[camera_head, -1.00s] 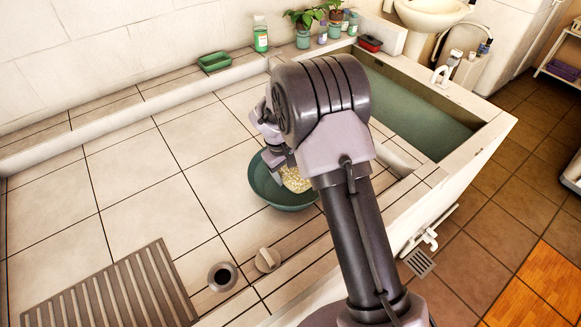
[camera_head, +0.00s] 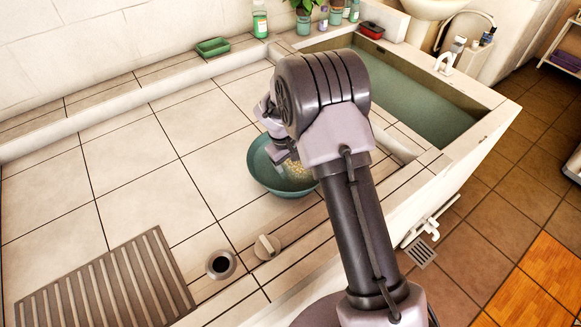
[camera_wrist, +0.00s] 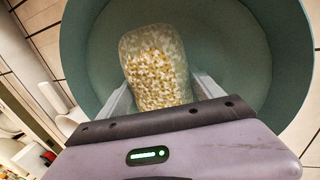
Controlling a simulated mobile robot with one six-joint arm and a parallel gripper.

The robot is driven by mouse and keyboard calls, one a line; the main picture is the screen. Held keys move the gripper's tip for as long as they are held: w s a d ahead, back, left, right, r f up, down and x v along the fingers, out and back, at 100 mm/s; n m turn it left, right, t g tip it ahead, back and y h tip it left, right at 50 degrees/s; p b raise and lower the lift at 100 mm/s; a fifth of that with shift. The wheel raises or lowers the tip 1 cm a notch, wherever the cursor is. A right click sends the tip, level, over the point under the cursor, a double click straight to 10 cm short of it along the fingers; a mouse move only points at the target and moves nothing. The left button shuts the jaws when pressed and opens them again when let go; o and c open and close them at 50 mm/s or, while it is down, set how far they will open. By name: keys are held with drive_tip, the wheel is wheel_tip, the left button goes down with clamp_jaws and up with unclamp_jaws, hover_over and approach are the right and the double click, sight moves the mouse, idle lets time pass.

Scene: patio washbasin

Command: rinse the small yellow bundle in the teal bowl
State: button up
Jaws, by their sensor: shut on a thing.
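The teal bowl (camera_head: 262,177) stands on the tiled counter near its front, partly behind my arm. In the wrist view its rim (camera_wrist: 291,45) rings most of the picture, and its inside looks pale, with what may be water. The small yellow bundle (camera_wrist: 154,65) is a rounded, see-through bag of yellow bits. My gripper (camera_wrist: 160,90) is shut on it, one finger on each side, and holds it inside the bowl. The bundle also shows in the head view (camera_head: 296,169), low in the bowl. I cannot tell whether it touches the bottom.
A sunken basin (camera_head: 405,95) lies to the right with a white tap (camera_head: 445,60). A grey slatted mat (camera_head: 105,285), a dark round hole (camera_head: 221,265) and a beige knob (camera_head: 267,246) are at the front. A green soap dish (camera_head: 212,47) sits at the back. The left counter is clear.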

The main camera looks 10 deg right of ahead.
sight(283, 181)
drive_tip(key=shift+w+d, duration=0.35)
drive_tip(key=shift+d, duration=0.5)
drive_tip(key=a, duration=0.1)
drive_tip(key=s+a, duration=0.1)
drive_tip(key=a, duration=0.1)
drive_tip(key=s+a+b, duration=0.1)
drive_tip(key=a, duration=0.1)
drive_tip(key=shift+s+a, duration=0.2)
drive_tip(key=shift+a, duration=0.05)
drive_tip(key=shift+w+d+p, duration=0.2)
drive_tip(key=shift+w+d, duration=0.2)
drive_tip(key=shift+d, duration=0.5)
drive_tip(key=shift+w+d+p, duration=0.25)
drive_tip(key=shift+w+d, duration=0.2)
drive_tip(key=shift+d, duration=0.5)
drive_tip(key=shift+w+d+p, duration=0.2)
drive_tip(key=shift+w+d, duration=0.2)
drive_tip(key=shift+d, duration=0.5)
drive_tip(key=shift+s+a+b, duration=0.2)
drive_tip(key=shift+s+a, duration=0.2)
drive_tip(key=shift+a, duration=0.55)
drive_tip(key=shift+s+a+b, duration=0.2)
drive_tip(key=shift+s+a, duration=0.25)
drive_tip(key=shift+a, duration=0.45)
drive_tip(key=shift+s+a+b, duration=0.2)
drive_tip(key=shift+s+a, duration=0.2)
drive_tip(key=shift+a, duration=0.55)
